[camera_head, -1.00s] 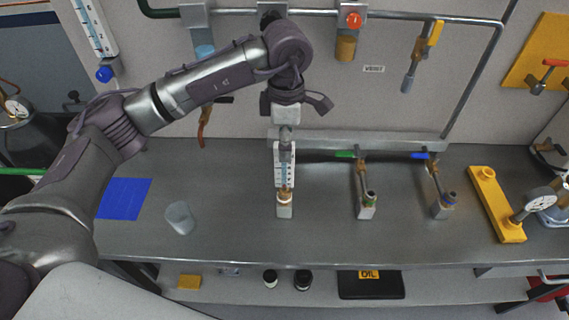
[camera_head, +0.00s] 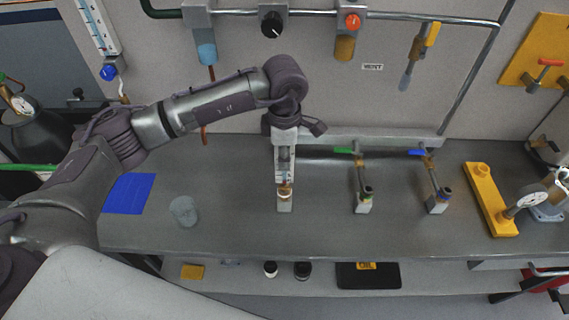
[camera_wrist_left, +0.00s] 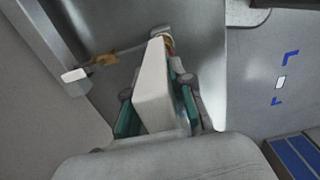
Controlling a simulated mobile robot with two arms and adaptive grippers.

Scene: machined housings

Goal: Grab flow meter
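The flow meter (camera_head: 284,201) stands upright on the grey bench, a slim white body with an orange-brown fitting low down. Its upper part is covered by my left gripper (camera_head: 285,168), which points straight down over it. In the left wrist view the white body of the flow meter (camera_wrist_left: 155,98) stands between the two teal finger pads of my left gripper (camera_wrist_left: 157,112). The fingers are spread on both sides of it. The far pad is partly hidden behind the body, and contact is hard to judge. My right gripper is not in view.
Two valve pieces with a green handle (camera_head: 344,150) and a blue handle (camera_head: 417,153) stand to the right. A clear cup (camera_head: 184,211) and a blue mat (camera_head: 128,193) lie to the left. A yellow block with a gauge (camera_head: 491,200) is at far right. Pipes run along the wall behind.

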